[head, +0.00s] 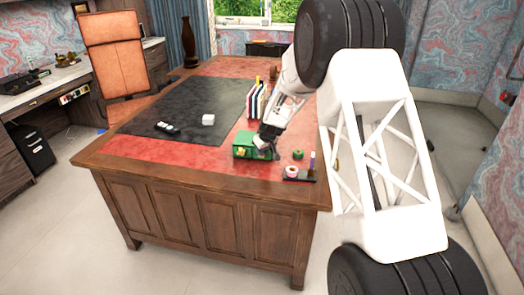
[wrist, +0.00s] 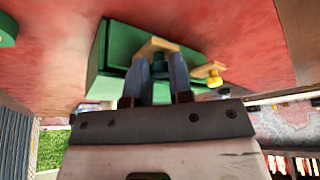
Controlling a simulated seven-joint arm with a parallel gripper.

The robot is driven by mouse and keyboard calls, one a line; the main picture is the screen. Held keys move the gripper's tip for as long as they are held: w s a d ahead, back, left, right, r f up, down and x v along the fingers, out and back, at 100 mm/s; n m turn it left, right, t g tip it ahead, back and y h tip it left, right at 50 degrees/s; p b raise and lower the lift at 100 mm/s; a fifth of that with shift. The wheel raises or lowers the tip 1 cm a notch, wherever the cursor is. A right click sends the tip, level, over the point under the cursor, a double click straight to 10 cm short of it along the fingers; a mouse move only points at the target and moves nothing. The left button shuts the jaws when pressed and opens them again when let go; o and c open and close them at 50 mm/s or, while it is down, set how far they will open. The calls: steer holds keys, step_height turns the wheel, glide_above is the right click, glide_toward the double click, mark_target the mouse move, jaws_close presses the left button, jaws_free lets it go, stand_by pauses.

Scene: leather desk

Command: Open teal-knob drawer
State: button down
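A small green drawer box (head: 246,140) sits on the desk's red leather near its front edge. In the wrist view the green box (wrist: 118,72) fills the upper middle, with two light wood drawer fronts at its side. The teal knob (wrist: 158,67) is on one wood front (wrist: 153,47). A yellow knob (wrist: 214,81) is on the other front (wrist: 207,69), to the right. My gripper (wrist: 158,78) has its two blue-grey fingers on either side of the teal knob, with no clear gap. In the head view my gripper (head: 265,141) is at the box and partly hides it.
A row of books (head: 257,100) stands behind the box. A green roll (head: 298,154) and a dark tray (head: 300,176) with small items lie to its right. Red leather left of the box is clear.

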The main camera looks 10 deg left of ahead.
steer(key=shift+s+d, duration=0.15)
steer(key=shift+s, duration=1.9)
steer(key=shift+s+d, duration=0.15)
steer(key=shift+s, duration=1.9)
steer(key=c, duration=1.3)
jaws_free()
steer(key=shift+r, duration=0.2)
steer(key=v, duration=0.7)
steer(key=shift+r, duration=0.15)
steer(key=shift+d, duration=0.15)
